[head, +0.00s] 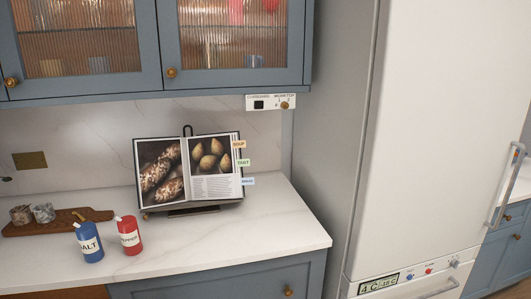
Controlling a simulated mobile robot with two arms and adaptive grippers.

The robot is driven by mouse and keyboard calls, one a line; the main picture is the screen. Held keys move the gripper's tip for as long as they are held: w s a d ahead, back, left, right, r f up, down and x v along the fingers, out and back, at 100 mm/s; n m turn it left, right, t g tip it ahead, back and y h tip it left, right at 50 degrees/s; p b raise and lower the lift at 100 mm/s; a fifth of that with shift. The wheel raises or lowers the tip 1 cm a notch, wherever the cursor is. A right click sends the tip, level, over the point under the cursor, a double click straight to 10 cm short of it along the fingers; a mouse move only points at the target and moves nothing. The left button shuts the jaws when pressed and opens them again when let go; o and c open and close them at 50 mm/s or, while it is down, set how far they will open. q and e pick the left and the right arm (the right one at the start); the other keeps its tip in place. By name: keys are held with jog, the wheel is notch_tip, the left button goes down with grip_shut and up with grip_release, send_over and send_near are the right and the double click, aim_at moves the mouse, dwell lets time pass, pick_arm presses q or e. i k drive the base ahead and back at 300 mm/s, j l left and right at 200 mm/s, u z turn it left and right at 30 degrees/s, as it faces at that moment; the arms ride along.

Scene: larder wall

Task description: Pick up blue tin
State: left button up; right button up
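A blue tin (89,243) with a white label reading "SALT" stands upright on the white marble counter, at the lower left of the head view. A red tin (129,236) with a white label stands just to its right, close beside it. Neither of my grippers shows in the head view, so I cannot see their state.
A wooden board (58,222) with small stone pots lies left of the tins. An open cookbook (189,170) on a stand is behind them. Blue cabinets (235,92) hang above; a tall white fridge (445,140) stands right. The counter's right part (270,228) is clear.

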aim_at(88, 240)
jog(key=u, duration=1.45)
